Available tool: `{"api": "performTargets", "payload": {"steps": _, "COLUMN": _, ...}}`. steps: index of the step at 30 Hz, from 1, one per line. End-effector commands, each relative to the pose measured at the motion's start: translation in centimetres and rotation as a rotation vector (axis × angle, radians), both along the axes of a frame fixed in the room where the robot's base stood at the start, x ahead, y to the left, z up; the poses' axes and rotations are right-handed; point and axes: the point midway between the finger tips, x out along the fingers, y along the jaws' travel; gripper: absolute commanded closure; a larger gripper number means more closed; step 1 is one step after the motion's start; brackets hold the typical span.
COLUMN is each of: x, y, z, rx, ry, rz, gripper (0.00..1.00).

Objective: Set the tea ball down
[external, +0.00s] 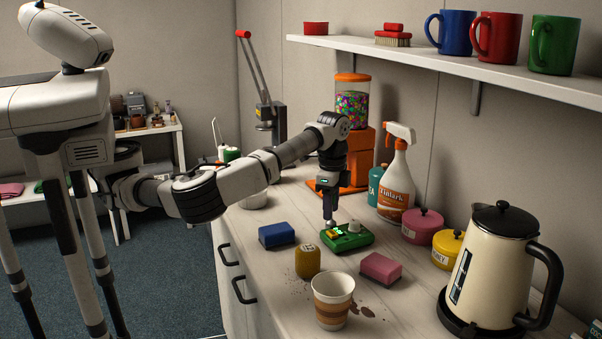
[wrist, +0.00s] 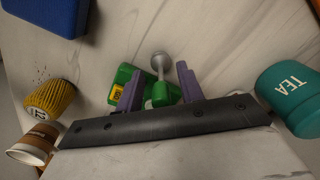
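My gripper (external: 329,200) points down over the counter, above the left part of a small green device (external: 356,241) with a lit display and a pale knob. In the wrist view, my gripper's purple fingers (wrist: 160,86) stand on either side of a green handle with a thin stem and a round grey end, which I take to be the tea ball (wrist: 158,61). It shows as a small silver end (external: 331,223) under my gripper. I cannot tell whether it touches the device. The fingers partly hide the green device (wrist: 122,76).
Behind stand a teal TEA canister (wrist: 297,95), spray bottle (external: 397,184) and pink canister (external: 422,228). A kettle (external: 484,267) stands right. Dark spills mark the counter.

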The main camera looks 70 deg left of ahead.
Motion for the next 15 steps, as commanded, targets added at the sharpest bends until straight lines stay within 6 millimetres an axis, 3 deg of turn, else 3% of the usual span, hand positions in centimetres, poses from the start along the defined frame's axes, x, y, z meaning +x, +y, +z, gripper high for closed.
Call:
{"api": "performTargets", "payload": {"steps": 10, "x": 0.0, "y": 0.0, "z": 0.8, "rx": -0.001, "ry": -0.001, "rz": -0.001, "gripper": 0.63}}
{"api": "performTargets", "payload": {"steps": 15, "x": 0.1, "y": 0.0, "z": 3.8, "rx": -0.003, "ry": -0.003, "rz": -0.001, "gripper": 0.63}}
